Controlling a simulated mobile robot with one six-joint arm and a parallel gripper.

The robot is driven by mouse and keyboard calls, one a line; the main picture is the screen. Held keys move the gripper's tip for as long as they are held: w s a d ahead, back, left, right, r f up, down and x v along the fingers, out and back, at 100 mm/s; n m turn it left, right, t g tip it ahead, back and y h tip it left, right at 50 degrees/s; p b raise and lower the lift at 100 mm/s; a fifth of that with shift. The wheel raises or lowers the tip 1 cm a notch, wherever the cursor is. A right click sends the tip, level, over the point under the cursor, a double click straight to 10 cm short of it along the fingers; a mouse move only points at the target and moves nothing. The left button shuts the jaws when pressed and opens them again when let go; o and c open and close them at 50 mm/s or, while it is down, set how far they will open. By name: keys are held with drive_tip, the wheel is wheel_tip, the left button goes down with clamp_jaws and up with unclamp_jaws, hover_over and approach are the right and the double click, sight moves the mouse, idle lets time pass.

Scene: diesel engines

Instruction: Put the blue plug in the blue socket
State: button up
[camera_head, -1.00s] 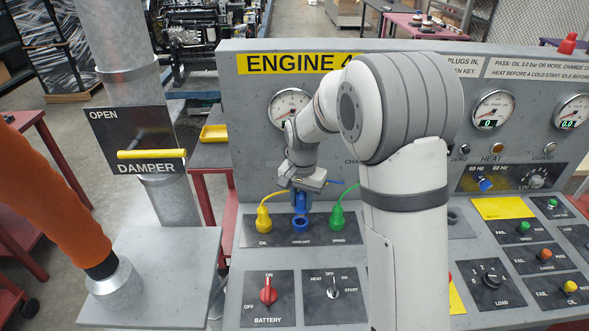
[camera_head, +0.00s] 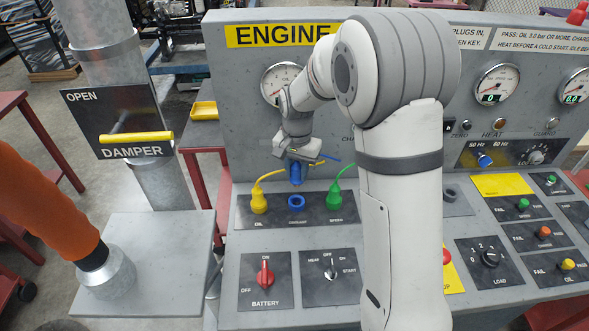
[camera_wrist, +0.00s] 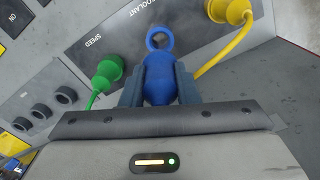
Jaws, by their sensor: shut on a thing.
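The blue plug (camera_head: 296,174) is held in my gripper (camera_head: 298,158), above and apart from the blue socket (camera_head: 296,202) on the sloped panel. In the wrist view the plug (camera_wrist: 158,82) sits between the two fingers of my gripper (camera_wrist: 159,88), its narrow end toward the blue socket ring (camera_wrist: 159,40). The plug's end overlaps the ring's near edge there. The head view shows a small gap between plug and socket. The socket opening shows empty, beside the word COOLANT.
A yellow plug (camera_head: 258,200) with a yellow cable sits left of the blue socket. A green plug (camera_head: 333,197) with a green cable sits to its right. The upright gauge panel (camera_head: 245,90) stands behind. Battery (camera_head: 264,274) and start switches (camera_head: 331,270) are below.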

sight(297, 186)
drive_tip(key=shift+f+b, duration=2.75)
drive_tip(key=shift+f, duration=1.45)
drive_tip(key=o, duration=1.1)
drive_tip(key=shift+r, duration=0.1)
wheel_tip(297, 186, up, 8)
drive_tip(key=shift+f+b, duration=0.15)
drive_tip(key=shift+b, duration=0.3)
